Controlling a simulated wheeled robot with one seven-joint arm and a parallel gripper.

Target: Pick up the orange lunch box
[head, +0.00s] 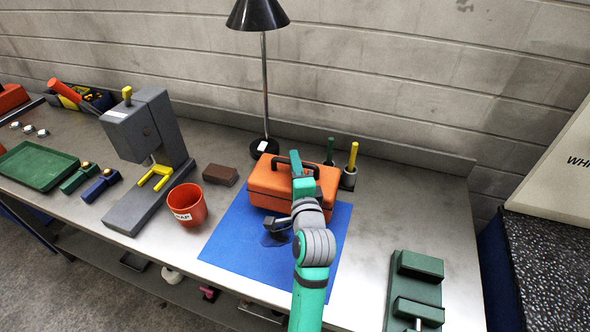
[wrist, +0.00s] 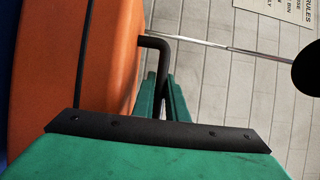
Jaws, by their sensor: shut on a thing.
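The orange lunch box (head: 264,186) sits on the blue mat (head: 232,241) on the bench in the head view, with a black handle on top. It also fills the left of the wrist view (wrist: 75,60). My gripper (head: 297,163) is at the top of the box, at its handle. In the wrist view the green fingers (wrist: 163,97) are shut on the dark handle (wrist: 157,44). My arm hides the right front part of the box in the head view. I cannot tell whether the box is clear of the mat.
A black lamp (head: 264,85) stands behind the box. A red cup (head: 187,205) and a brown block (head: 220,175) are to its left, with a grey press (head: 150,130) further left. A holder (head: 348,179) is close on the right. A green vise (head: 416,290) lies at front right.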

